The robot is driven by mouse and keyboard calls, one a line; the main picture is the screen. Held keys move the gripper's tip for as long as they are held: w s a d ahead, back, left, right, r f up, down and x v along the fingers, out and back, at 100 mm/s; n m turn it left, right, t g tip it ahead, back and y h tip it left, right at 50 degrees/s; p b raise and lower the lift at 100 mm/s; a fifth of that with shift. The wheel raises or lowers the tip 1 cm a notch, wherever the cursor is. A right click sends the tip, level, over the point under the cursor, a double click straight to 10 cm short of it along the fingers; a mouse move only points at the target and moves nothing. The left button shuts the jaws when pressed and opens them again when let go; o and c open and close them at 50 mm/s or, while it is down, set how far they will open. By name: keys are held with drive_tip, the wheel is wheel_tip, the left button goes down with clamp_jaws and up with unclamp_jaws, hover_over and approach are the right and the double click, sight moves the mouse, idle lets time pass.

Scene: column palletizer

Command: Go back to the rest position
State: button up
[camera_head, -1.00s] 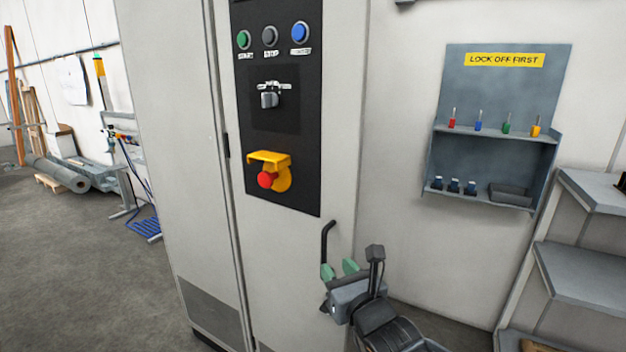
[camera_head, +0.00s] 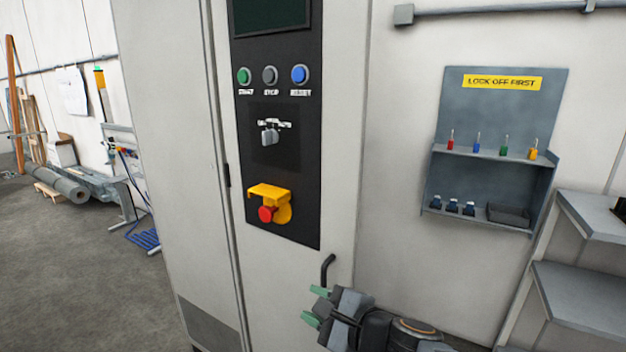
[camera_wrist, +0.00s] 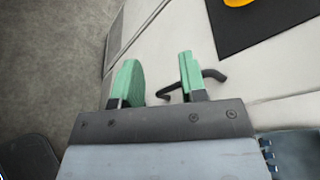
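My gripper (camera_head: 314,305) is low in front of the grey control cabinet (camera_head: 290,300), near its black door handle (camera_head: 327,268). Its two green fingers stand apart with nothing between them. In the wrist view my gripper (camera_wrist: 158,80) is also open and empty. The door handle (camera_wrist: 213,75) shows behind and beside the right finger there; whether they touch cannot be told.
A lockout board (camera_head: 500,105) hangs on the wall at right. Grey steps (camera_head: 585,285) stand at lower right. Open floor (camera_head: 80,270) lies at left.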

drive_tip(key=s+d+r+n+g+h+p, duration=0.1)
drive_tip(key=s+d+n+g+h+p, duration=0.2)
drive_tip(key=d+n, duration=0.4)
drive_tip(key=s+d+r+n+g+h+p, duration=0.1)
drive_tip(key=s+d+n+g+h+p, duration=0.3)
drive_tip(key=d+n+h+p, duration=0.3)
drive_tip(key=d+n+h, duration=0.1)
drive_tip(key=n, duration=0.1)
drive_tip(key=shift+s+d+n, duration=0.25)
drive_tip(key=shift+s+n, duration=0.15)
